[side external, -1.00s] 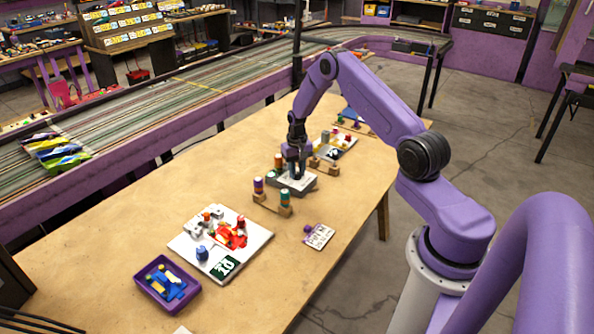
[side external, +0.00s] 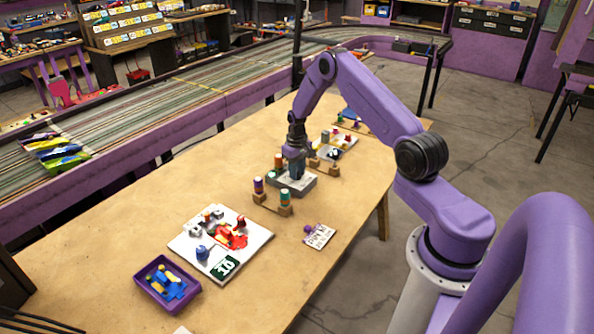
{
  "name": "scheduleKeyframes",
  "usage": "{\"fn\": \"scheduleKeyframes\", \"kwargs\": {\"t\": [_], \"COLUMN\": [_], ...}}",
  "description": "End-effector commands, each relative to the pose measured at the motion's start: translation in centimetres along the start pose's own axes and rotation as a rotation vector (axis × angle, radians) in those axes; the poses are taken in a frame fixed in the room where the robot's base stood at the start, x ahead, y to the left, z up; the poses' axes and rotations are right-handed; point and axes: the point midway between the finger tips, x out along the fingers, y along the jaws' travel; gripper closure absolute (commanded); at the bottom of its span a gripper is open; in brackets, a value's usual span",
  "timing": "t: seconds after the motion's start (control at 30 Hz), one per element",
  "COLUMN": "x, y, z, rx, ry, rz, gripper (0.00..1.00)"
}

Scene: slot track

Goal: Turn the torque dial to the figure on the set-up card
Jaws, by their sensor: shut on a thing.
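My gripper (side external: 296,172) points straight down onto a grey block (side external: 303,187) near the middle of the bench. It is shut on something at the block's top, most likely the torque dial. The fingers hide the dial, so its mark and figures cannot be read. A small white card with dark writing (side external: 319,237) lies flat on the bench nearer the camera. A green label with white figures (side external: 225,268) sits on the corner of a white board. I cannot tell which of these is the set-up card, and the writing is too small to read surely.
Wooden racks with coloured cylinders (side external: 272,204) stand close in front of the block. The white board (side external: 254,246) holds a red car and small parts. A purple tray (side external: 150,287) is at front left. The bench's left side (side external: 110,232) is clear.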

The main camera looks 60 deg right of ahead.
Motion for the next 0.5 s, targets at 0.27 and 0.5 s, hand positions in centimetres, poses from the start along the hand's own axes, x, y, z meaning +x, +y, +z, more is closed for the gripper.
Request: {"fn": "scheduleKeyframes", "kwargs": {"t": [0.27,0.5], "x": [-0.05,-0.20], "y": [-0.03,-0.01], "z": [-0.02,-0.03], "rx": [0.000,0.001], "ry": [0.000,0.001], "rz": [0.000,0.000], "gripper": [0.48,0.48]}}
